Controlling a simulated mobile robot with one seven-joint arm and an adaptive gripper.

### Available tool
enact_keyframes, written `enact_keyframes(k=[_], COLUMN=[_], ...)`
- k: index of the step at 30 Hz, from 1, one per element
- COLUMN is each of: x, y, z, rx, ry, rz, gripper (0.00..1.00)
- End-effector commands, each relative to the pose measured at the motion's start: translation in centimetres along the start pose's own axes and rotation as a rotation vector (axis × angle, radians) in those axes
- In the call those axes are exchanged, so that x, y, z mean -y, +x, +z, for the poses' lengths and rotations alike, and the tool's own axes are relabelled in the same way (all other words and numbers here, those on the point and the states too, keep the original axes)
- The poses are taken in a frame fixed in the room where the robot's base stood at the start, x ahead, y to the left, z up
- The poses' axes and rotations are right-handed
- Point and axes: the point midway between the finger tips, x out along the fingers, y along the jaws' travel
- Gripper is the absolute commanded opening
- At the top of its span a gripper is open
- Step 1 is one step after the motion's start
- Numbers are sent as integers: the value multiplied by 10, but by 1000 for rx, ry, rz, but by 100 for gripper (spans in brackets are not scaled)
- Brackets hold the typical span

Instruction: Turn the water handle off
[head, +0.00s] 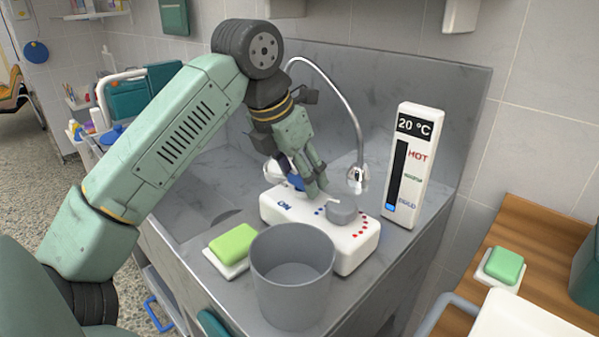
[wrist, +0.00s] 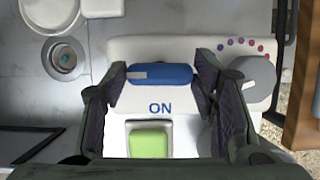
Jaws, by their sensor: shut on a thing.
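The blue water handle (wrist: 165,75) sits on a white control box (head: 345,243) above the blue word ON. It lies level across the wrist view, and a small part of it shows in the head view (head: 296,181). My gripper (head: 309,188) reaches down over the box from behind. In the wrist view its two dark fingers stand at the left and right ends of the handle, shut on it. The fingers hide much of the handle in the head view. A grey round knob (head: 342,209) with blue and red dots is beside it on the box.
A grey bucket (head: 292,280) stands close in front of the box, beside green soap (head: 232,242) on a white dish. A curved metal spout (head: 340,90) rises behind. A thermometer panel (head: 409,165) reading 20 °C stands at the right. A wooden shelf (head: 520,230) lies further right.

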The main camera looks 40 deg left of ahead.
Motion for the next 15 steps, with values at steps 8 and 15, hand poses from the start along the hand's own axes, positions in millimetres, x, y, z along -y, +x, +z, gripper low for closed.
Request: enact_keyframes(k=[8, 15], x=[0, 0], y=[0, 0], z=[0, 0], rx=[1, 0], ry=[2, 1], rz=[1, 1], gripper=[61, 73])
